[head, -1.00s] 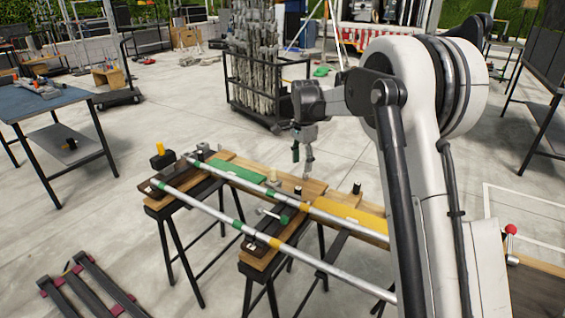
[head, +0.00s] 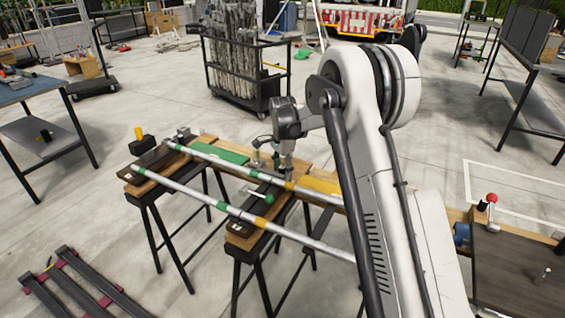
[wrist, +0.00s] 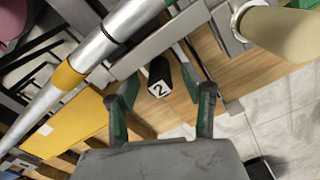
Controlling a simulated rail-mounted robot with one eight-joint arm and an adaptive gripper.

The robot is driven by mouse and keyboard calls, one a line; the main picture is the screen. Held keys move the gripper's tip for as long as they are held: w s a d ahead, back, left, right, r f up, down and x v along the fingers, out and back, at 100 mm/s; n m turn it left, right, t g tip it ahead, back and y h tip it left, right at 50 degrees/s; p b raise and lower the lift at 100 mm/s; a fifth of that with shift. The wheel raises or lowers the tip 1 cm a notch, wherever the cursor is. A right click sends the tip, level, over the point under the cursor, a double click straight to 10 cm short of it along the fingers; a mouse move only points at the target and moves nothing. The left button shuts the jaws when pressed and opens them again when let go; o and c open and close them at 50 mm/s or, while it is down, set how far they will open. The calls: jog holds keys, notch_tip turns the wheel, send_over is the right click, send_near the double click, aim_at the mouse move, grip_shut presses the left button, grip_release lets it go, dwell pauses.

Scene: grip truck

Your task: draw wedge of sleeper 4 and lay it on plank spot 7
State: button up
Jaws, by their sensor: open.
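My gripper (head: 284,168) is open and points down over the wooden plank, close to the rear metal pipe. In the wrist view its green-sided fingers (wrist: 162,103) are apart. The bare plank (wrist: 184,106) lies below. Two dark sleepers cross under the pipes: the left one (head: 140,173) and the right one (head: 258,217), both on trestles. I cannot read a sleeper 4 or plank spot 7 label, nor tell which piece is the wedge.
Two pipes (head: 310,243) with coloured bands run across the sleepers. A green panel (head: 222,153) and a yellow panel (head: 322,188) lie along the plank. A tan cylinder (wrist: 278,30) stands near the gripper. A green-ended handle (head: 268,198) sits on the right sleeper.

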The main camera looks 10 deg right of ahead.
jog(key=shift+f, duration=0.9)
jog(key=c, duration=1)
jog(key=o, duration=0.4)
jog(key=c, duration=0.4)
jog(key=shift+w+d, duration=1.7)
jog(key=shift+w, duration=0.25)
jog(key=shift+w+d+p, duration=0.15)
jog(key=shift+w+d, duration=1.7)
jog(key=shift+w, duration=0.2)
jog(key=shift+w+d+p, duration=0.15)
jog(key=shift+w+d, duration=1.65)
jog(key=shift+w, duration=0.25)
